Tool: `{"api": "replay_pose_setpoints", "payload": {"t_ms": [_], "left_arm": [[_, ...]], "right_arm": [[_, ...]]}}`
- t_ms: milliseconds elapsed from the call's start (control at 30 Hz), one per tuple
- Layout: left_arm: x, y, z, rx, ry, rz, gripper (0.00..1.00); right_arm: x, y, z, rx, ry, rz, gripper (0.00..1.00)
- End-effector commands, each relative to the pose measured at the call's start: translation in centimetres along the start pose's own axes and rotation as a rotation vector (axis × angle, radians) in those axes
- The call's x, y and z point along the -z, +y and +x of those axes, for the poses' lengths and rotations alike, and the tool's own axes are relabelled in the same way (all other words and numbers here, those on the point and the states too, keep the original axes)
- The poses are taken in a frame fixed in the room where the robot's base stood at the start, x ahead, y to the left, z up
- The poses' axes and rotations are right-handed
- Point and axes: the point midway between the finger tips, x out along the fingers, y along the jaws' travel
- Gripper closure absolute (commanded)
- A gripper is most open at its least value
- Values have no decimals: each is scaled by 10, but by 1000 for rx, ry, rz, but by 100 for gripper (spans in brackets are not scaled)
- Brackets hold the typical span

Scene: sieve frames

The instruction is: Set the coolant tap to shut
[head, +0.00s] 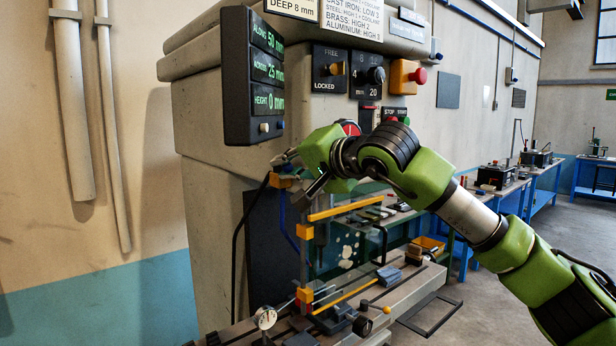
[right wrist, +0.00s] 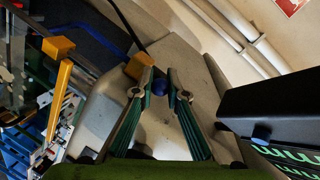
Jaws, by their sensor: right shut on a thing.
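My right gripper (head: 284,164) reaches in from the right, in front of the milling machine's body and below the digital display. In the right wrist view its two fingertips (right wrist: 163,86) are closed in on a small dark blue piece (right wrist: 160,92), which looks like the coolant tap's handle. An orange block (right wrist: 138,66) sits just beyond the fingers. In the head view the hand largely hides the tap, and I cannot tell which way its handle points. My left gripper is not in view.
The black display panel (head: 253,90) hangs close above the hand and shows at the right of the wrist view (right wrist: 275,110). Yellow guard bars (head: 345,208) stand below. A blue hose (head: 284,222) and a black cable (head: 238,225) run down the machine. The wall side is free.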

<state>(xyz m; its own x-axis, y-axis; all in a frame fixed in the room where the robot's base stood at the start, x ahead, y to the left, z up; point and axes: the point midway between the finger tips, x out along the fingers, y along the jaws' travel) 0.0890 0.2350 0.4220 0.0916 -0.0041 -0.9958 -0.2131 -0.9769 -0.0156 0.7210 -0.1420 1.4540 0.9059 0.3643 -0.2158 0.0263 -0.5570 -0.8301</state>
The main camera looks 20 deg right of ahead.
Motion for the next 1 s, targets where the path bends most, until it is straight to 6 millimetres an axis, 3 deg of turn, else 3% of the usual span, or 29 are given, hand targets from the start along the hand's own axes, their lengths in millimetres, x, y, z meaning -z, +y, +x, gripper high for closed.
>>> {"api": "replay_pose_setpoints", "payload": {"t_ms": [33, 133, 533, 567, 1000], "left_arm": [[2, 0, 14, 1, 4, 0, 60], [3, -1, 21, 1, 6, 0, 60], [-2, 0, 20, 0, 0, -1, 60], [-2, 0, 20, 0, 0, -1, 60], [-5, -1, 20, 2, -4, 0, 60]], "right_arm": [[-8, 3, 3, -14, 21, 1, 100], [-7, 1, 3, -37, 62, 14, 100], [-5, -1, 2, -52, 84, 24, 100], [-5, -1, 2, -52, 84, 24, 79], [-3, -3, -7, -49, 87, 24, 79]]}}
